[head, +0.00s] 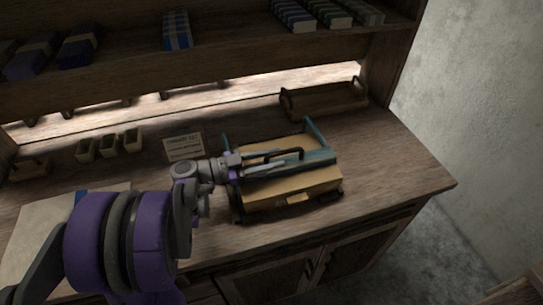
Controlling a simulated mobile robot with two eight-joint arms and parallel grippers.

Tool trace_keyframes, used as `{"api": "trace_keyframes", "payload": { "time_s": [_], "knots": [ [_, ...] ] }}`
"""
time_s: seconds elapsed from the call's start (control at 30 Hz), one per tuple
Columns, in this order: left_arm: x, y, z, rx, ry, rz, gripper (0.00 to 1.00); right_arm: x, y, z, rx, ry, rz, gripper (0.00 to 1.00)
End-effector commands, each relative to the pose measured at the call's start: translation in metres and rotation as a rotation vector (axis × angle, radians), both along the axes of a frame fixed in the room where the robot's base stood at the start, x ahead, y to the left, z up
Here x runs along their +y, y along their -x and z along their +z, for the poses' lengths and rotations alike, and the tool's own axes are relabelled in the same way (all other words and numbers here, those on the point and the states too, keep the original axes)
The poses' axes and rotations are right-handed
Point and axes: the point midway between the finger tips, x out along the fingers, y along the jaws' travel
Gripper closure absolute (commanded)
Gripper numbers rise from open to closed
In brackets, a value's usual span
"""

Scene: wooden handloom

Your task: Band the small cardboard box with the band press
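The band press (318,133) stands on the wooden bench, with teal side posts, a teal crossbar and a black handle (298,152). The small cardboard box (290,188) is tan and sits in the press under the crossbar, its front side facing me. My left gripper (268,166) reaches in from the left over the box, beside the crossbar and handle. Its fingers overlap the press parts, so I cannot tell whether they are open or shut, or touch the handle. Part of the press's left side is hidden behind the gripper. My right gripper is out of view.
A small card sign (184,147) and several small wooden cups (108,146) stand left of the press. A wooden tray (325,98) is behind it. Folded cloths (177,30) lie on the shelf above. The bench (405,165) is clear to the right.

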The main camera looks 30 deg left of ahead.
Motion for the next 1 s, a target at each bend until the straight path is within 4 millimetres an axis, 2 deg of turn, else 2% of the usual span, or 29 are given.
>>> {"api": "trace_keyframes", "payload": {
  "time_s": [0.37, 0.47, 0.8, 1.0],
  "knots": [
    [0.004, 0.003, 0.001, -0.002, 0.002, 0.002, 0.53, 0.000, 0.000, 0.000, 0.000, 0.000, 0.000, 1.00],
    [0.013, 0.012, 0.001, -0.002, 0.001, 0.006, 0.53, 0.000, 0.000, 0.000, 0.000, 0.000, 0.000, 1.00],
    [0.055, 0.065, 0.001, -0.001, 0.001, 0.008, 0.53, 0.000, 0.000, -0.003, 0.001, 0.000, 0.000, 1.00],
    [0.067, 0.081, 0.001, -0.001, 0.001, 0.005, 0.53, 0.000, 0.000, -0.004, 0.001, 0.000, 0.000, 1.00]
  ]
}}
